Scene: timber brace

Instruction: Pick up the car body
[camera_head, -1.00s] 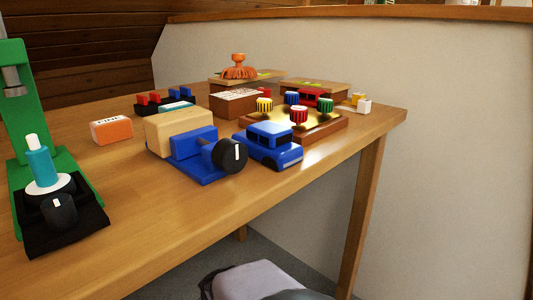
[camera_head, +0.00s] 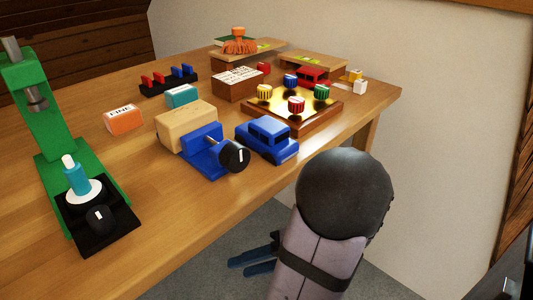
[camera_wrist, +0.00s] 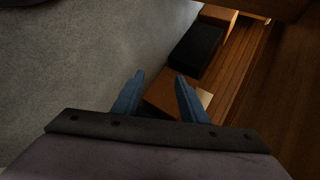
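A blue car body (camera_head: 267,138) sits on the table near its front edge, just right of a blue clamp with a black knob. No wheels show on it. My gripper (camera_head: 238,266) is below and in front of the table edge, over the grey floor, apart from both cars. In the wrist view its two blue fingers (camera_wrist: 160,76) are spread with nothing between them. No car shows in the wrist view.
A blue clamp (camera_head: 208,157) with a tan block (camera_head: 186,124) stands left of the blue car. A green press (camera_head: 52,143) stands at left. The front left tabletop (camera_head: 160,225) is clear.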

